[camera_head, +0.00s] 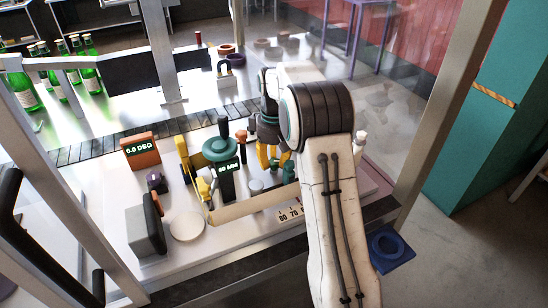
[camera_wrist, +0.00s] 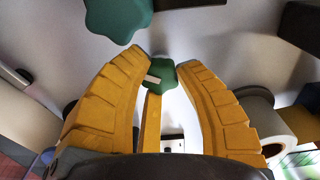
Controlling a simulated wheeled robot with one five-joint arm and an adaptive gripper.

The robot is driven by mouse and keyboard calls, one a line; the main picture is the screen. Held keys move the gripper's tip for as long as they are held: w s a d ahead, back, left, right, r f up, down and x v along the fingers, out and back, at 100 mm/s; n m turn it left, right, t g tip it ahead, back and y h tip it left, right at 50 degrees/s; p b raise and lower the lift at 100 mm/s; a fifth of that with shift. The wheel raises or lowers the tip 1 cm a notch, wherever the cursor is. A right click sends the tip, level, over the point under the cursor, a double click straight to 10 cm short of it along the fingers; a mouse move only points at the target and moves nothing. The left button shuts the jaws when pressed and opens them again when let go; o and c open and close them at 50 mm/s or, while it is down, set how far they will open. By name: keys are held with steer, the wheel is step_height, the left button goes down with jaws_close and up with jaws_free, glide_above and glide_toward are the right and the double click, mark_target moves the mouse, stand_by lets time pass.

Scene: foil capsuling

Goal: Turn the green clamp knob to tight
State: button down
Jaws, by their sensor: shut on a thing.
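The small green clamp knob (camera_wrist: 162,76) shows between my yellow fingertips in the wrist view. It has lobed edges and a white mark on its left side. My gripper (camera_wrist: 160,66) is shut on it, with a finger on each side. In the head view my gripper (camera_head: 272,160) is low over the right part of the bench, right of the larger green handwheel (camera_head: 220,148). The clamp knob cannot be made out there. I cannot read from the mark how tight the knob is.
A larger green lobed wheel (camera_wrist: 118,16) is close above my fingers in the wrist view. Green bottles (camera_head: 90,78) are at back left.

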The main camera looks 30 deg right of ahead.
mark_target(274, 161)
steer(key=m+p, duration=0.1)
steer(key=m, duration=0.5)
steer(key=m+p, duration=0.1)
steer(key=m, duration=0.5)
steer(key=shift+s+f, duration=0.1)
steer(key=shift+f, duration=0.05)
steer(key=shift+m, duration=0.3)
steer(key=c, duration=0.9)
jaws_free()
steer(key=shift+o, duration=0.3)
step_height(274, 161, up, 12)
